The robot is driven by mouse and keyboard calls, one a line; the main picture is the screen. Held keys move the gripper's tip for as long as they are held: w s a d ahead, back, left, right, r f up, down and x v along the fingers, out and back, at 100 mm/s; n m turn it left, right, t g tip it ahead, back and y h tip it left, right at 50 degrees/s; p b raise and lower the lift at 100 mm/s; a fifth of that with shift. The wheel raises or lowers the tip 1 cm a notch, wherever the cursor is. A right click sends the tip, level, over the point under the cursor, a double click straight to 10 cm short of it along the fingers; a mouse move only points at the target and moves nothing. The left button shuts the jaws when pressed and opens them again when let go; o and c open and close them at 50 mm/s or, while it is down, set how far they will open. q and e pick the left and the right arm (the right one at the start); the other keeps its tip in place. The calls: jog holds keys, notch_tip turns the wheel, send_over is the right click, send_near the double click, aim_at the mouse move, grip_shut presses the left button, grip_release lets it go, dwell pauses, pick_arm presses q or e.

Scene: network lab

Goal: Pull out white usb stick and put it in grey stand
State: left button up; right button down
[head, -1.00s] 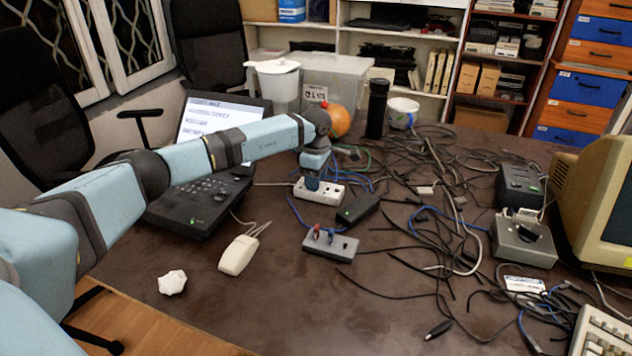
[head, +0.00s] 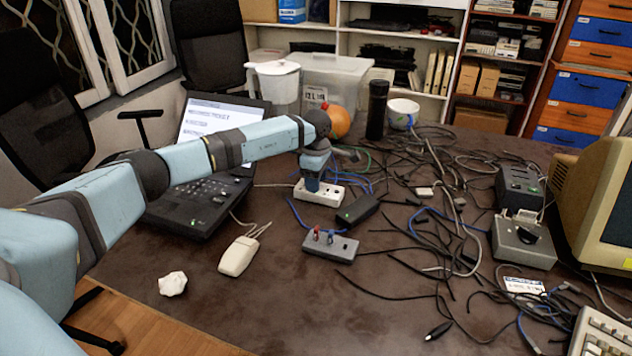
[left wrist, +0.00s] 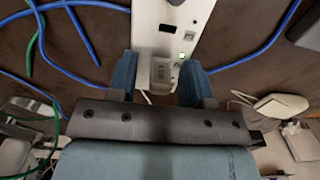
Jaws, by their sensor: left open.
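A white socket block (head: 326,198) lies on the dark table; it also shows in the left wrist view (left wrist: 176,20). My left gripper (head: 312,187) points down over its left part. In the left wrist view my gripper (left wrist: 158,72) is open, with a blue finger on each side of a small white piece (left wrist: 161,76), seemingly the white USB stick, at the block's near end. I see no clear contact with the fingers. The grey stand (head: 342,249) holds a red stick (head: 317,232) and a blue one (head: 331,236). My right gripper is not in view.
A black box (head: 357,209) lies between block and stand. Blue cables (left wrist: 70,45) run beside the block. A mouse (head: 238,256) and crumpled paper (head: 172,284) lie front left. Tangled cables fill the right; the front middle is clear.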

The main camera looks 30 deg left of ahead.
pick_arm(q)
grip_shut()
jog(key=shift+r, duration=0.15)
jog(key=shift+r+p, duration=2.05)
jog(key=shift+r, duration=0.85)
jog(key=shift+r, duration=0.1)
jog(key=shift+r+p, duration=1.4)
jog(key=shift+r, duration=0.5)
